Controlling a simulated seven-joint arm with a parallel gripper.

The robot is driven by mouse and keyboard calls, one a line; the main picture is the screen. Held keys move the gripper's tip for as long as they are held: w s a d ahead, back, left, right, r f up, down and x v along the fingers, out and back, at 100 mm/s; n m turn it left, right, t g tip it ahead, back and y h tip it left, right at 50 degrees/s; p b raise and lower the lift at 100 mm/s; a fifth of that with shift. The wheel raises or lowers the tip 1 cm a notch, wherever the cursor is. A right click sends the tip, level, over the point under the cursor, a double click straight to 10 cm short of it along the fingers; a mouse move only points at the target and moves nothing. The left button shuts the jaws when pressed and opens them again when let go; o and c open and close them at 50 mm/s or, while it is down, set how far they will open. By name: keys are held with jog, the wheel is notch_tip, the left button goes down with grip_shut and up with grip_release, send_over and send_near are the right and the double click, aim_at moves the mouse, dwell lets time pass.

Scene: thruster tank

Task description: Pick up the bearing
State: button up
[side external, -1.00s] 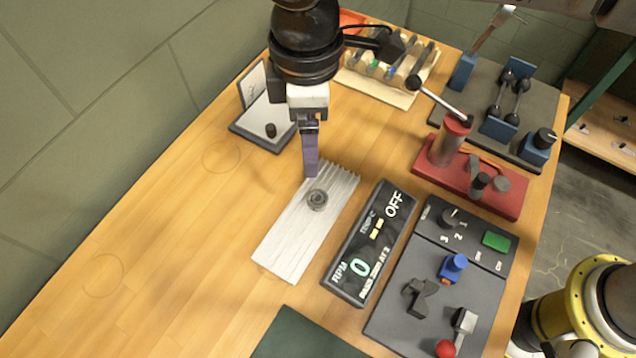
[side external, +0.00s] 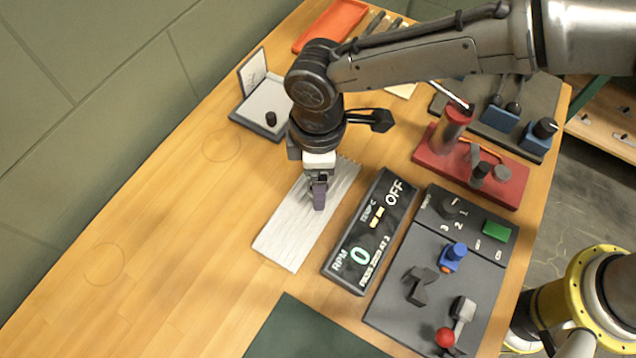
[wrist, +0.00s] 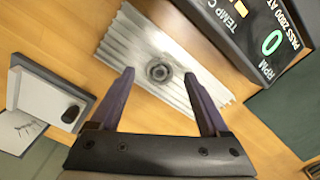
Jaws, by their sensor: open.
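The bearing (wrist: 159,72) is a small dark grey ring lying on a pale ribbed plate (wrist: 131,52). In the wrist view it sits between the lines of my two fingers, a little beyond their tips. My gripper (wrist: 160,76) is open and empty, with purple fingers on either side. In the side view my gripper (side external: 319,205) points down over the ribbed plate (side external: 284,240) and hides the bearing. I cannot tell the exact height of the fingertips above it.
A black display (side external: 368,235) reading OFF and 0 stands just right of the plate. A control panel (side external: 400,310) and a red-based press (side external: 470,175) are farther right. A grey tray (side external: 262,108) lies behind left. The table's left side is clear.

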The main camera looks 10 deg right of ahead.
jog(key=shift+f, duration=0.55)
grip_shut()
jog(key=shift+r, duration=0.1)
